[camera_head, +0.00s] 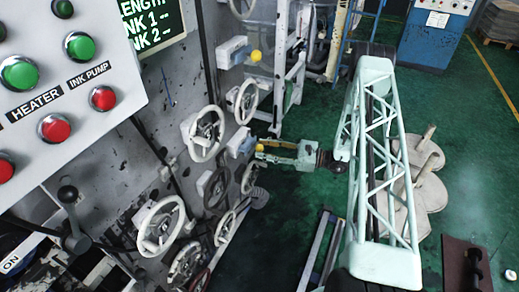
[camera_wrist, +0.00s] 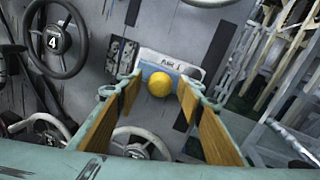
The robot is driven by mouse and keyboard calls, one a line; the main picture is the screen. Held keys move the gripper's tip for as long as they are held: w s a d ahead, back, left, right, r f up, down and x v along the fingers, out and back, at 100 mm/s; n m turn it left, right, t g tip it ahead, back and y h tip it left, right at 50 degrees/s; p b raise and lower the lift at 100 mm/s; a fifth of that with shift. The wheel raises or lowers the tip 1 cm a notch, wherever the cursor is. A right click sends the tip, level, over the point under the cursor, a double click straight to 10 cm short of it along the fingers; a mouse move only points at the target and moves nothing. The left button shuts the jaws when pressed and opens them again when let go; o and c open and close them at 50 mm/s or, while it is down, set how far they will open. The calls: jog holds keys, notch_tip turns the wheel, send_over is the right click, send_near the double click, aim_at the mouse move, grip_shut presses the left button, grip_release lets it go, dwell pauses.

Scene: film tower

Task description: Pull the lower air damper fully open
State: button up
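The lower damper knob is a yellow ball (camera_head: 260,148) in front of a white-and-blue housing (camera_head: 238,141) on the machine face. The ball also shows in the wrist view (camera_wrist: 159,84), before a blue and white plate with a small label. A similar upper yellow knob (camera_head: 256,56) sits on another housing above. My gripper (camera_head: 259,153) reaches in from the right at the lower knob. In the wrist view my wood-coloured fingers (camera_wrist: 158,92) are spread to either side of the ball, with gaps visible on both sides. I cannot tell how deep the ball lies between them.
Several handwheels, including a white one (camera_head: 203,133) and a dark one marked 4 (camera_wrist: 55,38), crowd the machine left of and below my gripper. A control panel (camera_head: 70,80) fills the upper left. Green floor (camera_head: 285,210) lies open below my arm.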

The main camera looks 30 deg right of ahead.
jog(key=shift+x, duration=0.95)
